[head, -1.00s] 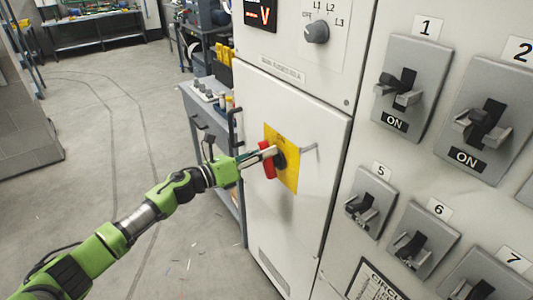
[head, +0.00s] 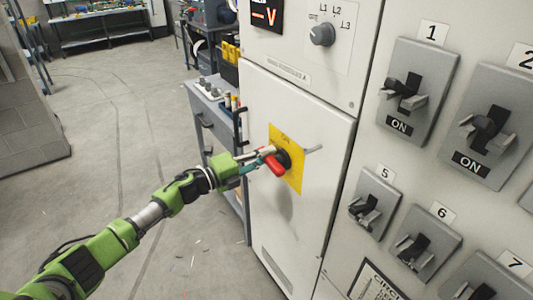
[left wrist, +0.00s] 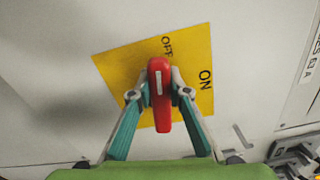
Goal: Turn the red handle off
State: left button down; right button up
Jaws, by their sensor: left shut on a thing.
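The red handle (head: 274,165) sits on a yellow plate (head: 292,178) on the grey cabinet door. In the left wrist view the red handle (left wrist: 161,112) points its upper end, with a white mark, toward the OFF lettering at the top of the yellow plate (left wrist: 115,65). ON is to the right. My left gripper (head: 264,158) is shut on the handle, one finger on each side, as the left wrist view also shows (left wrist: 160,94). My right gripper is not in view.
A panel of numbered switches, including switch 1 (head: 410,90) and switch 5 (head: 370,204), stands right of the door. A display (head: 266,14) and selector knob (head: 321,34) are above. A workbench (head: 210,112) stands left of the cabinet. The floor at left is open.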

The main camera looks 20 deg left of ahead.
pick_arm(q)
jog(key=shift+a+f+n, duration=0.1)
jog(key=shift+f+n, duration=0.2)
jog(key=shift+n, duration=0.8)
jog(key=shift+f, duration=0.1)
jog(key=c, duration=1.9)
grip_release()
jog(key=v, duration=1.2)
jog(key=shift+w+f, duration=0.1)
